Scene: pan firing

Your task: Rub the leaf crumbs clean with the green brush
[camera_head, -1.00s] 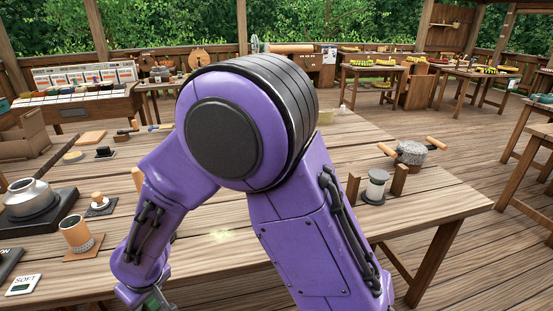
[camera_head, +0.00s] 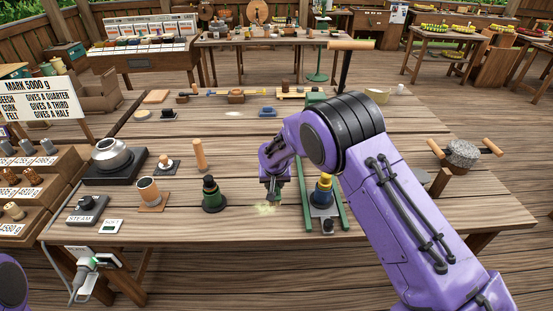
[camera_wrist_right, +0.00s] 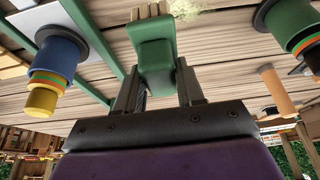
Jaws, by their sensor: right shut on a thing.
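My right gripper (camera_head: 273,186) is over the middle of the table, its arm coming in from the right. In the right wrist view my right gripper (camera_wrist_right: 160,90) is shut on the green brush (camera_wrist_right: 153,52), holding its green block between the two fingers. Its pale bristles (camera_wrist_right: 150,12) point away from the gripper. The leaf crumbs (camera_head: 267,209) are a small pale yellow-green patch on the table, just below the gripper in the head view. They also show in the right wrist view (camera_wrist_right: 190,8), beside the bristles. I cannot tell whether bristles touch the table. My left gripper is not visible.
A dark green stepped piece (camera_head: 212,195) stands left, with a wooden cylinder (camera_head: 199,155) behind. A cup (camera_head: 149,192) and kettle (camera_head: 113,153) are farther left.

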